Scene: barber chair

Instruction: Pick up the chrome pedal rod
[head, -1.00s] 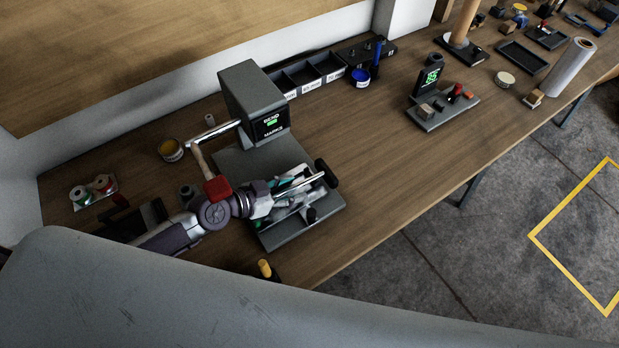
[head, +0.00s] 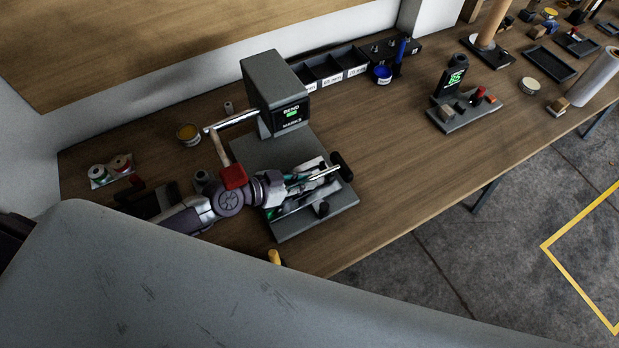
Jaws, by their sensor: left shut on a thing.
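A thin chrome rod (head: 318,175) lies at a slant over the grey base plate of the bending machine. A black block-like end (head: 343,166) shows at its right end. My left gripper (head: 308,186) is over the plate, shut on the rod; its fingers cover part of the rod. Whether the rod touches the plate or is clear of it, I cannot tell. The bending machine (head: 272,88) has a grey housing with a lit display, and a bright lever bar (head: 232,122) reaches left from it. My right gripper is not in view.
A divided black bin (head: 327,72) stands at the back. A small stand with a green display (head: 454,82) is to the right. Bare wood (head: 400,150) lies between. A large grey surface fills the foreground.

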